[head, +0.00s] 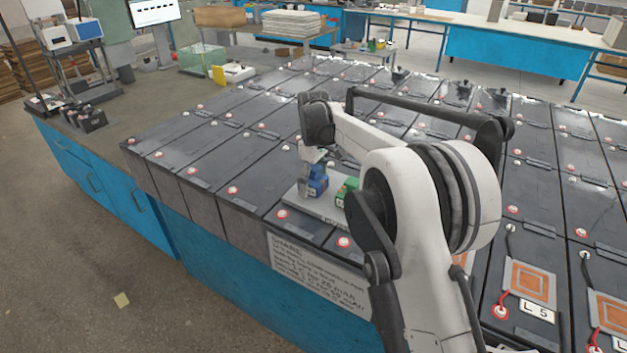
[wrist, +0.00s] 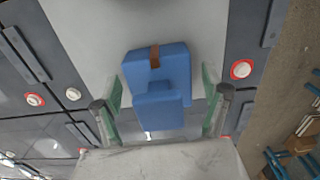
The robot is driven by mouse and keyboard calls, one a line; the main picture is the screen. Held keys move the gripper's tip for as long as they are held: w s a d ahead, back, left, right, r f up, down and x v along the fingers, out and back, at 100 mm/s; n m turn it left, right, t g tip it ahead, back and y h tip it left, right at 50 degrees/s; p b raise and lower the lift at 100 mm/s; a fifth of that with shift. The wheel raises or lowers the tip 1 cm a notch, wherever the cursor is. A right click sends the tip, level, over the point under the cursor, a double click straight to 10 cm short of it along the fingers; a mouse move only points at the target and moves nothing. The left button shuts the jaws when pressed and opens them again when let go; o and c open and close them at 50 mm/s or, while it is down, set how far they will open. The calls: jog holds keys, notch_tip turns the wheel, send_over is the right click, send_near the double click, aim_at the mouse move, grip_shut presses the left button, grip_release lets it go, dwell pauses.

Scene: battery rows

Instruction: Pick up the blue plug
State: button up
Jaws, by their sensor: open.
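The blue plug (head: 317,183) stands on a light grey plate (head: 331,213) that lies on top of the dark batteries. In the wrist view the blue plug (wrist: 158,80) is a blocky blue piece with a brown strip on its top. My gripper (wrist: 161,110) is open, with one greenish finger on each side of the plug's near part and visible gaps on both sides. In the head view my gripper (head: 308,180) is low over the plate, at the plug's left, and partly hidden by my wrist. A green plug (head: 346,190) stands just right of the blue one, partly behind my arm.
Rows of dark batteries (head: 205,150) with red-ringed terminals surround the plate. A paper sign (head: 318,278) hangs at the front edge. A grey-topped blue bench (head: 100,170) with equipment stands at the left. My arm hides much of the area right of the plate.

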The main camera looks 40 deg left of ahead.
jog(key=shift+f, duration=0.2)
jog(key=c, duration=1.4)
jog(key=shift+c, duration=0.2)
jog(key=shift+r, duration=0.15)
